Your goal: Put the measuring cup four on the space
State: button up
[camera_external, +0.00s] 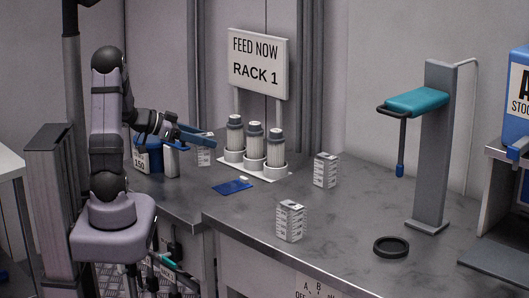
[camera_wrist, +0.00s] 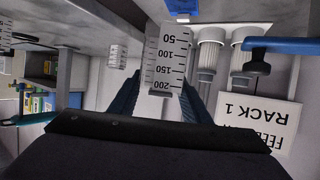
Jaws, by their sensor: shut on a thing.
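My gripper (camera_external: 208,141) is at the left end of the counter, its blue fingers reaching right. It is shut on a white measuring cup (camera_external: 204,157) with a printed scale. In the wrist view this cup (camera_wrist: 167,55) sits between the two fingers (camera_wrist: 163,90), its numbers 50 to 200 upside down. I cannot tell whether its base touches the counter. Two similar measuring cups stand apart from it: one (camera_external: 325,170) at the middle back and one (camera_external: 290,222) near the front edge. A flat blue square (camera_external: 232,187) lies on the counter. No marking clearly names the space.
A white rack (camera_external: 262,175) with three grey-capped bottles stands under the RACK 1 sign (camera_external: 258,63), close right of my gripper. A blue container (camera_external: 152,152) is behind my wrist. A black ring (camera_external: 391,247) and a grey post (camera_external: 436,150) with a teal arm are at right.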

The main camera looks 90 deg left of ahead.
jog(key=d+m+h, duration=0.1)
jog(key=d+h, duration=0.1)
jog(key=w+d+m+h, duration=0.1)
jog(key=d+m, duration=0.1)
jog(key=d, duration=0.1)
jog(key=shift+w+r+t+h, duration=0.1)
jog(key=shift+w+t+h, duration=0.05)
jog(key=shift+t+h, duration=0.2)
jog(key=shift+f+b, duration=0.55)
jog(key=shift+f, duration=4.4)
jog(key=shift+f, duration=0.1)
jog(key=o, duration=1)
jog(key=shift+f, duration=0.1)
jog(key=shift+o, duration=0.2)
